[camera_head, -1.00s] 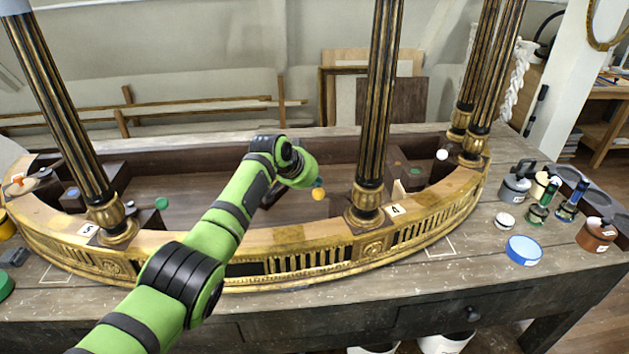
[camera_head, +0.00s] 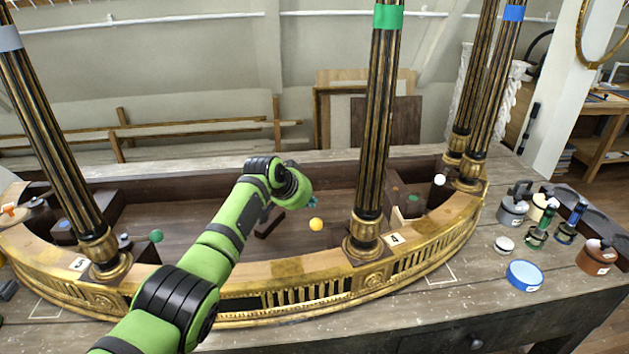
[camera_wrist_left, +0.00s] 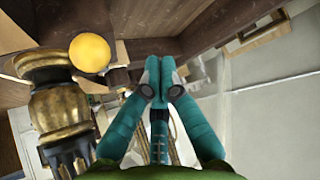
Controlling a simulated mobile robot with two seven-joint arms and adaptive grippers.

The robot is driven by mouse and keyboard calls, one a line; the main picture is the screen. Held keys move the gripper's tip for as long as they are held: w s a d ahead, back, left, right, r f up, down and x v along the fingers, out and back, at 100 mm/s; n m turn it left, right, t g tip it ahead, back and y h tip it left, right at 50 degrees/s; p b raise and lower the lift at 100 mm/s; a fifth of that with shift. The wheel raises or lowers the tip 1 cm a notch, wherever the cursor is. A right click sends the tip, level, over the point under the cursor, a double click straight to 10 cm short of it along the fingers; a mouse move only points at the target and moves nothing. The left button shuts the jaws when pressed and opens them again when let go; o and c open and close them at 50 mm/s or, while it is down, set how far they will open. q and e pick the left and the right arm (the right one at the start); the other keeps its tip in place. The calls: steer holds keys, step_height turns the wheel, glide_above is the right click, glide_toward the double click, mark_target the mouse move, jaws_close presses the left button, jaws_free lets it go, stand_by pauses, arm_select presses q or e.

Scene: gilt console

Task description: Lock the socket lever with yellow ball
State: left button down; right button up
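The yellow ball (camera_head: 316,224) shows inside the curved gilt console, left of the middle column's foot. It also shows at the upper left in the left wrist view (camera_wrist_left: 90,53). The rest of its lever is not clear to me. My left gripper (camera_head: 311,202) is inside the console, just above and behind the ball in the head view, apart from it. In the left wrist view its teal fingers (camera_wrist_left: 160,75) are together at the tips with nothing seen between them. My right gripper is not in view.
Black-and-gold columns, including the middle one (camera_head: 375,130), rise from the gilt rim (camera_head: 280,270). A green ball (camera_head: 156,237) is at the left and a white ball (camera_head: 440,180) at the right. Jars and a blue-rimmed lid (camera_head: 524,275) stand on the tabletop at the right.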

arm_select(q)
steer(key=s+r+b, duration=0.1)
steer(key=r, duration=0.1)
steer(key=s+d+r, duration=0.1)
steer(key=s+r, duration=0.1)
steer(key=shift+s+d+b, duration=0.1)
steer(key=shift+s+b, duration=0.2)
steer(key=shift+b, duration=0.05)
steer(key=shift+s+d+r+b, duration=0.2)
steer(key=shift+s+r+b, duration=0.2)
steer(key=shift+s+r, duration=0.35)
steer(key=shift+w+r, duration=0.15)
steer(key=shift+r, duration=0.1)
steer(key=shift+s+d+r, duration=0.15)
steer(key=shift+s+r, duration=0.25)
steer(key=shift+r, duration=0.15)
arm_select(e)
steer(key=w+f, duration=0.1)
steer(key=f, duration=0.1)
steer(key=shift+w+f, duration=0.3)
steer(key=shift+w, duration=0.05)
